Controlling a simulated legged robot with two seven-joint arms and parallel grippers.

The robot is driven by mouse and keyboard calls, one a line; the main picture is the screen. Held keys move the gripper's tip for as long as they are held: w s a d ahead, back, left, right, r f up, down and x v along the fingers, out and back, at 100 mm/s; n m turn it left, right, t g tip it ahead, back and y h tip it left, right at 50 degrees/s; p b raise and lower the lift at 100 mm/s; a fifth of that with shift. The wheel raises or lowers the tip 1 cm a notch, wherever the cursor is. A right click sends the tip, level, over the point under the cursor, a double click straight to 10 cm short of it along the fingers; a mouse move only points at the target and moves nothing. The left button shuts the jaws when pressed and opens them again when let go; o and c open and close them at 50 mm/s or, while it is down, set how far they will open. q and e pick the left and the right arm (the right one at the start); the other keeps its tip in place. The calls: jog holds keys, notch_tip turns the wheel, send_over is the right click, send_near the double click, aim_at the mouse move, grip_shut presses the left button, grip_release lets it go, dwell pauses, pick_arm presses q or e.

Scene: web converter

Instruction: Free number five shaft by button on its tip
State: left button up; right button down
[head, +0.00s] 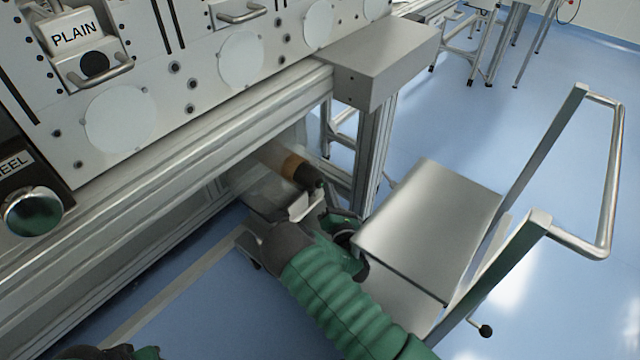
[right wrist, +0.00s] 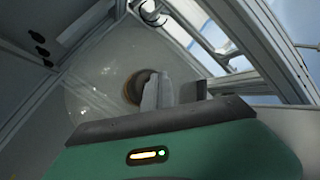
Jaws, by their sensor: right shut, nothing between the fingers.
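A shaft (head: 303,172) with a dark end and an orange-brown band sticks out under the machine's frame in the head view. Its round end, ringed in brown, shows in the right wrist view (right wrist: 135,87) inside a pale, translucent disc (right wrist: 105,85). My right gripper (head: 322,192) is at the shaft's tip; in the right wrist view its fingers (right wrist: 161,90) are together and empty, in front of the shaft end and partly covering it. I cannot tell whether they touch it. No button or number five can be made out. Only a sliver of my left gripper (head: 140,352) shows at the bottom edge.
A steel cart (head: 430,215) with a tall handle stands right of my right arm. The machine's beam (head: 200,150) runs above the shaft, and a frame post (head: 372,150) stands just beyond it. Blue floor (head: 540,130) is open behind the cart.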

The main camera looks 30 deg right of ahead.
jog(key=shift+w+a+r, duration=0.1)
jog(key=shift+w+a, duration=0.1)
jog(key=shift+w, duration=0.2)
dwell(0.3)
jog(key=shift+s+d, duration=0.2)
jog(key=shift+s, duration=0.2)
jog(key=s+d+p, duration=0.1)
jog(key=s+d, duration=0.1)
jog(key=s, duration=0.3)
jog(key=shift+s+d, duration=0.15)
jog(key=shift+s, duration=0.15)
